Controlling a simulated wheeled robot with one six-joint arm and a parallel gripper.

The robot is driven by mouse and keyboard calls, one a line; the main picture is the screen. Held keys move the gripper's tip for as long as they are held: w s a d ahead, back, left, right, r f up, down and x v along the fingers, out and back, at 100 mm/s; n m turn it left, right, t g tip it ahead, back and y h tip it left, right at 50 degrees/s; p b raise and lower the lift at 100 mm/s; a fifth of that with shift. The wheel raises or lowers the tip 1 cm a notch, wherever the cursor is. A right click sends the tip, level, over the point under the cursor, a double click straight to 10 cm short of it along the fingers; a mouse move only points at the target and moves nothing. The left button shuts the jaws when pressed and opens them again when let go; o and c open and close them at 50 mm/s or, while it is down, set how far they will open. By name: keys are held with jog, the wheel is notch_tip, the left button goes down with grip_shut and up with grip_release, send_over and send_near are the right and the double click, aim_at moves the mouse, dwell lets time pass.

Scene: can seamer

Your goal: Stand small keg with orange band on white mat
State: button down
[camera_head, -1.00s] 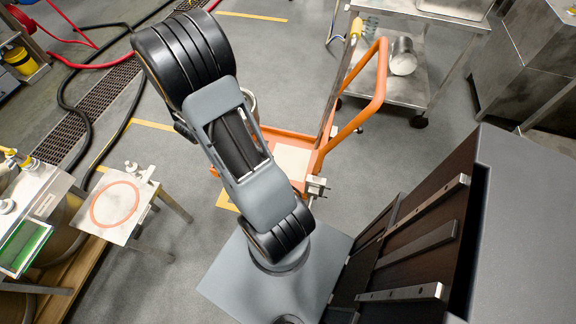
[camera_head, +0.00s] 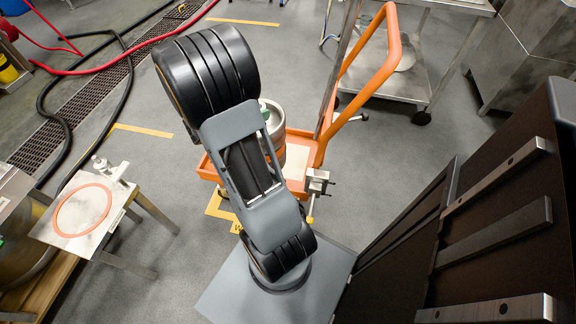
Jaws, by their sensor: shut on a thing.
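A small metal keg (camera_head: 274,121) shows just right of my arm, over the orange trolley. My arm covers much of it; its band does not show clearly, and I cannot tell whether its base rests on the trolley. A pale, whitish square mat (camera_head: 297,157) lies on the trolley bed, right of the keg and partly hidden by it and by my arm. My gripper is hidden behind my arm, so its jaws and its hold cannot be seen.
The orange trolley (camera_head: 322,150) has a tall handle on its right. A metal clamp-like part (camera_head: 317,182) is at its near corner. A low steel stand with an orange ring (camera_head: 84,208) is at left. A steel shelf table (camera_head: 420,85) stands behind. Open floor lies between the stand and trolley.

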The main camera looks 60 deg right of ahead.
jog(key=shift+s+f+b, duration=0.15)
jog(key=shift+f+b, duration=0.25)
jog(key=shift+f, duration=0.25)
jog(key=shift+s+d+f, duration=0.1)
jog(key=shift+d+f, duration=0.15)
jog(key=shift+d, duration=0.05)
jog(key=b+x, duration=0.1)
jog(key=x, duration=0.2)
jog(key=w+f+b+x, duration=0.1)
jog(key=b+x, duration=0.1)
jog(key=x, duration=0.1)
jog(key=b+x, duration=0.1)
jog(key=x, duration=0.2)
jog(key=shift+w+d+f+b, duration=0.3)
jog(key=shift+w+b, duration=0.05)
jog(key=d+f+b, duration=0.4)
jog(key=f, duration=0.4)
jog(key=shift+d, duration=0.25)
jog(key=shift+s+f+b, duration=0.1)
jog(key=shift+f+b, duration=0.15)
jog(key=shift+b, duration=0.05)
jog(key=shift+c, duration=1.5)
grip_release()
jog(key=shift+f, duration=0.1)
